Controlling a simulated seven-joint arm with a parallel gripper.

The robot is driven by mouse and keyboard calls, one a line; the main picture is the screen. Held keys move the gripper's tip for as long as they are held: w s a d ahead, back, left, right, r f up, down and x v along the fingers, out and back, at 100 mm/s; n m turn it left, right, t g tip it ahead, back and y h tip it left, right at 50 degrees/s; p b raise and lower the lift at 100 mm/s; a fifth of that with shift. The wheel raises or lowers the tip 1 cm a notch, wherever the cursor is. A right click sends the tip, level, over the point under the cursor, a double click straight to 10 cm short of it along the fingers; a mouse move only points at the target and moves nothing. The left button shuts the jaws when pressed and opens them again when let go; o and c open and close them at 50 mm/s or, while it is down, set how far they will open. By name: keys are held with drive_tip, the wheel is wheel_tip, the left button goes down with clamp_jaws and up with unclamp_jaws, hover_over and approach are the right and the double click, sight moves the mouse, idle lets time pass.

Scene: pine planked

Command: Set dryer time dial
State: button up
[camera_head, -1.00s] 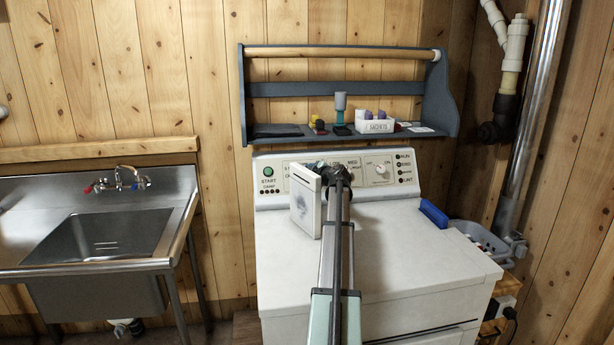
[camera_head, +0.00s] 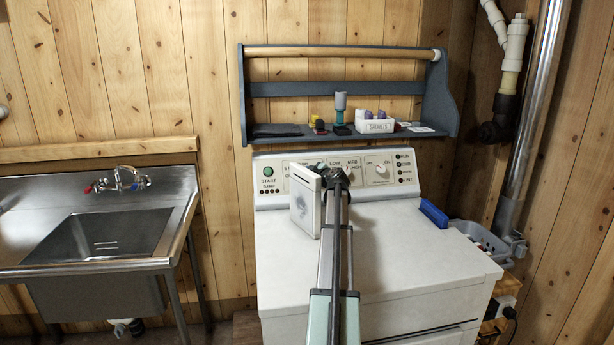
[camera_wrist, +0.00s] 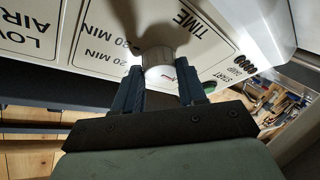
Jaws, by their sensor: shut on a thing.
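The time dial (camera_wrist: 160,73) is a pale round knob with a red mark, set beside the upside-down word TIME in the wrist view. My gripper (camera_wrist: 160,92) has one dark finger on each side of the dial and is shut on it. In the head view my gripper (camera_head: 333,177) reaches the dryer's control panel (camera_head: 268,172), and my arm hides the time dial there. The white dryer (camera_head: 420,255) stands below the shelf. Another knob (camera_head: 381,169) is on the panel to the right, with a green start button (camera_head: 268,171) at the left.
A white square-framed piece (camera_head: 306,200) stands just left of my gripper. A blue shelf (camera_head: 290,131) with small items hangs above the panel. A blue object (camera_head: 433,214) lies at the dryer top's right side. A steel sink (camera_head: 105,240) is at left.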

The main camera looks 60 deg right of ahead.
drive_tip(key=o, duration=1.1)
drive_tip(key=shift+c, duration=0.2)
drive_tip(key=v, duration=1.3)
drive_tip(key=shift+s+a, duration=0.2)
drive_tip(key=shift+s, duration=0.15)
drive_tip(key=shift+r, duration=0.1)
